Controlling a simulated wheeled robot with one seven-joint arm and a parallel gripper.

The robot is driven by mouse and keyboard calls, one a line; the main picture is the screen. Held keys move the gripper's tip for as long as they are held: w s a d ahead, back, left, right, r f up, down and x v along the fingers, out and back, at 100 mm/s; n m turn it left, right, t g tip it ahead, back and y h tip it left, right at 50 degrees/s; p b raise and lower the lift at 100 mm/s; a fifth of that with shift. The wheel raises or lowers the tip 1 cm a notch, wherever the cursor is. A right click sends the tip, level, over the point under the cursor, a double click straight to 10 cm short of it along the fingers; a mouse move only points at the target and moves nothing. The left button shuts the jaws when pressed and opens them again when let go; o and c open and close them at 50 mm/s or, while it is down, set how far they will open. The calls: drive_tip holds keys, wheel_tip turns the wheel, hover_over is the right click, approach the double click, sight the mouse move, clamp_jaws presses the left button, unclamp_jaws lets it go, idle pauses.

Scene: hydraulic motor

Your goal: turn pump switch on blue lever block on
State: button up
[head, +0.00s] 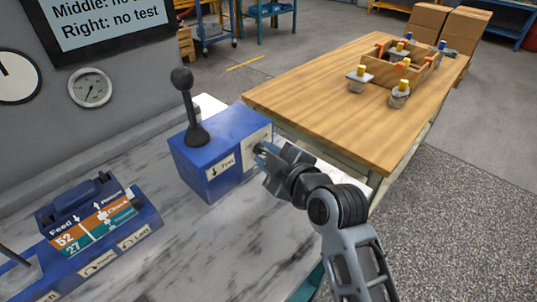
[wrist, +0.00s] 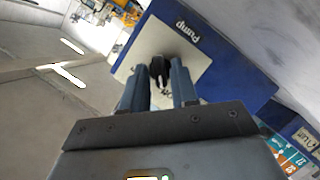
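The blue lever block (head: 205,172) stands on the marble-look counter, with a tall black lever (head: 188,108) upright on top. In the wrist view, this pale plate (wrist: 195,62) is marked "Pump" and bears the black pump switch (wrist: 160,68). My gripper (wrist: 162,75) is at this plate, with its two fingers close on either side of the switch knob and seemingly touching it. In the head view, my gripper (head: 262,158) hides the switch. Part of the plate's lettering is covered.
A blue feed control box (head: 135,232) stands at the lower left of the counter. A wooden table (head: 320,105) with a tray and several yellow-topped parts stands to the right.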

clamp_jaws()
drive_tip(key=shift+r, duration=0.15)
drive_tip(key=shift+w+r+m+g+y+p, duration=0.15)
drive_tip(key=shift+m+g+y+p, duration=0.15)
drive_tip(key=shift+m+g+p, duration=0.55)
drive_tip(key=m, duration=0.1)
drive_tip(key=m+g+y, duration=0.1)
drive_tip(key=m, duration=0.1)
drive_tip(key=shift+w+d+m, duration=0.1)
drive_tip(key=shift+d+m, duration=0.05)
drive_tip(key=shift+m, duration=0.1)
drive_tip(key=m+g+y, duration=0.1)
drive_tip(key=m+g, duration=0.1)
drive_tip(key=m, duration=0.1)
drive_tip(key=shift+w+d+m+y, duration=0.1)
drive_tip(key=shift+w+m+y, duration=0.1)
drive_tip(key=shift+m+y, duration=0.15)
drive_tip(key=m+g+y, duration=0.1)
drive_tip(key=m+y, duration=0.1)
drive_tip(key=m, duration=0.1)
drive_tip(key=shift+w+g+b, duration=0.1)
drive_tip(key=shift+g+b, duration=0.25)
drive_tip(key=shift+b, duration=0.05)
drive_tip(key=shift+m, duration=0.25)
